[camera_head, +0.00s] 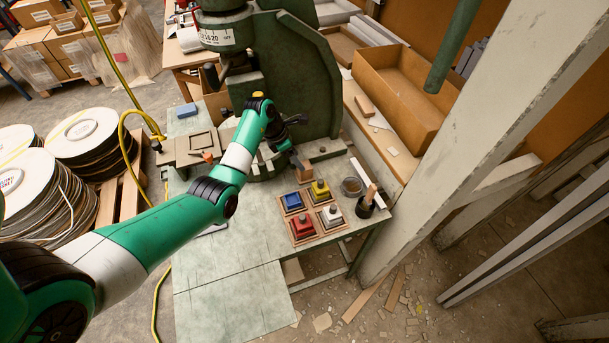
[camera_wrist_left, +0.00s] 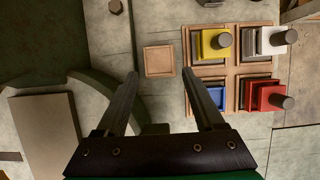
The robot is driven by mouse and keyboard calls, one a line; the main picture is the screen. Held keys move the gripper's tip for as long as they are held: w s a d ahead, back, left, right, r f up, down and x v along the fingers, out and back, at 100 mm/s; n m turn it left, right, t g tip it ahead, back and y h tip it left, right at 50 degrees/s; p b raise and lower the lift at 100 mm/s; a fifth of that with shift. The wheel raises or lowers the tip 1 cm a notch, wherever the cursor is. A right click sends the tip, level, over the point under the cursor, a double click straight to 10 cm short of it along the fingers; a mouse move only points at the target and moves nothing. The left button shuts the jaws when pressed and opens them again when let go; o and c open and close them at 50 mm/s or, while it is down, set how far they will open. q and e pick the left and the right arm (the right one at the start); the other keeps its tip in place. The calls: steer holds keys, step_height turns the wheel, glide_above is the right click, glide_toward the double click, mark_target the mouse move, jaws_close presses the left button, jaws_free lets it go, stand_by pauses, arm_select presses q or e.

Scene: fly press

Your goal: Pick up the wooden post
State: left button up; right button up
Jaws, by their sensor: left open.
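The wooden post (camera_head: 305,173) stands on the bench beside the press, just behind the coloured pieces. In the left wrist view it appears from above as a square tan top (camera_wrist_left: 159,61). My left gripper (camera_head: 291,157) is near the post, with its fingertips partly hard to make out in the head view. In the left wrist view the gripper (camera_wrist_left: 159,76) is open and empty, with one fingertip to the left and one to the right of the post's outline. I cannot tell how high the fingers are above it. My right gripper is in neither view.
Blue (camera_head: 292,202), yellow (camera_head: 319,188), red (camera_head: 302,226) and white (camera_head: 330,215) knobbed pieces sit in wooden frames close by. A dark pot (camera_head: 366,209) and a round dish (camera_head: 352,187) stand to the right. The green press (camera_head: 300,75) rises behind. The bench front (camera_head: 225,290) is clear.

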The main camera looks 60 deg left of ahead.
arm_select(q)
steer(key=b+x, duration=0.3)
steer(key=x, duration=0.4)
steer(key=shift+w+r, duration=0.1)
steer(key=shift+w, duration=0.05)
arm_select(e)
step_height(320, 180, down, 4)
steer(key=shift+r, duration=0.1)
arm_select(q)
steer(key=shift+r, duration=0.1)
jaws_close()
